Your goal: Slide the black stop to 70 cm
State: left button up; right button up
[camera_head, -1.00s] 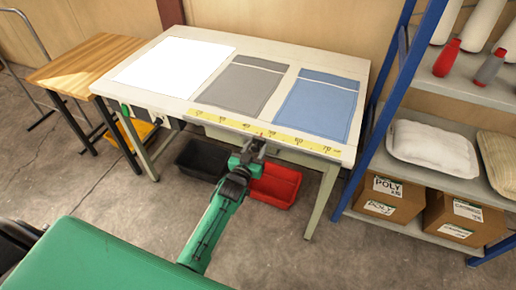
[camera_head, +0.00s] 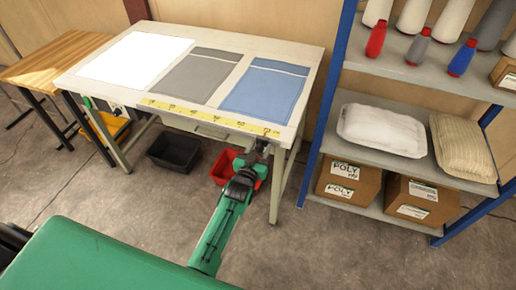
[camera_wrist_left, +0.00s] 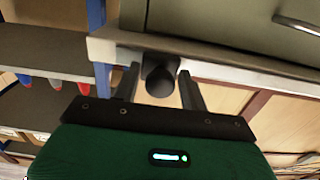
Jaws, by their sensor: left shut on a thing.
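The yellow ruler strip (camera_head: 205,118) runs along the front edge of the white table (camera_head: 312,68). My left gripper (camera_head: 259,150) is at the table's front edge, just below the strip's right end, by its last printed number. In the left wrist view the black stop (camera_wrist_left: 160,76) is a round dark knob under the table edge. It sits between the two fingers of my left gripper (camera_wrist_left: 160,84), which is shut on it. In the head view the gripper largely hides the stop, and its exact reading is too small to tell. My right gripper is not in view.
A white sheet (camera_head: 135,60), a grey pocket piece (camera_head: 198,78) and a blue one (camera_head: 262,90) lie on the table. A black bin (camera_head: 172,152) and a red bin (camera_head: 222,168) stand below. A blue-framed shelf (camera_head: 330,85) stands close at the right.

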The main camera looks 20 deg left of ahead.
pick_arm(q)
jog(key=shift+d+f, duration=0.1)
jog(key=shift+d, duration=0.15)
jog(key=o, duration=1)
jog(key=shift+o, duration=0.2)
jog(key=shift+d, duration=0.1)
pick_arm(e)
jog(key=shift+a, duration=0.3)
pick_arm(q)
jog(key=shift+s, duration=0.1)
jog(key=shift+s, duration=0.45)
jog(key=s+b, duration=0.2)
jog(key=s, duration=1)
jog(key=shift+s+a, duration=0.35)
jog(key=shift+s, duration=0.05)
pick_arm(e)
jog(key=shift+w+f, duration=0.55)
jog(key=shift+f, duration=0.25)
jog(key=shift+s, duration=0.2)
